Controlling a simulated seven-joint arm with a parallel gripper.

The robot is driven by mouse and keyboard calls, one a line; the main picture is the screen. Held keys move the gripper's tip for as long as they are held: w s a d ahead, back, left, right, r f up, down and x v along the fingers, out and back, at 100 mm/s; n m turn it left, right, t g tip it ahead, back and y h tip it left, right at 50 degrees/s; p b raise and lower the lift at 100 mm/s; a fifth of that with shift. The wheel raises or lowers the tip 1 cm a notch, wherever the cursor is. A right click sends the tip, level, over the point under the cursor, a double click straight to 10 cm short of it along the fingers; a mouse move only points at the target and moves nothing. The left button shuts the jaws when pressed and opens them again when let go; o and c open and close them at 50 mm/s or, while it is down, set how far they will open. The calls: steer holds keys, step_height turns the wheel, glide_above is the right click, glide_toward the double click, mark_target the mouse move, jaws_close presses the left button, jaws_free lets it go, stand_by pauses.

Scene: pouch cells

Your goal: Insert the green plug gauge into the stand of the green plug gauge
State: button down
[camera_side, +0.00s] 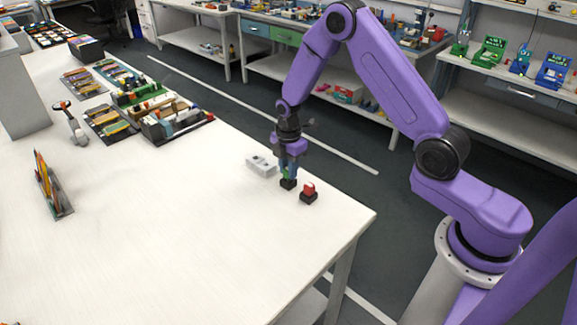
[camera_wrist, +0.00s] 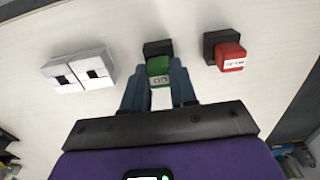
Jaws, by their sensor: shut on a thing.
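The green plug gauge (camera_wrist: 159,69) is between the fingers of my gripper (camera_wrist: 160,85) in the wrist view, with its white label facing the camera. My gripper is shut on it. In the side view my gripper (camera_side: 288,170) points down near the table's right end, with a little green showing between the fingers. The black stand of the green plug gauge (camera_wrist: 157,48) shows just beyond the gauge, and in the side view (camera_side: 288,184) it is right under the fingers. I cannot tell whether the gauge is in the stand or just above it.
A red plug gauge (camera_wrist: 231,58) sits in its own black stand (camera_wrist: 215,40) to the right. A white block with two dark square openings (camera_wrist: 80,70) lies to the left. The white table (camera_side: 180,230) is clear in front; trays and tools fill its far left.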

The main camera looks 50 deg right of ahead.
steer(key=shift+f, duration=0.5)
steer(key=c, duration=0.8)
jaws_free()
step_height(320, 180, up, 17)
steer(key=shift+r, duration=0.2)
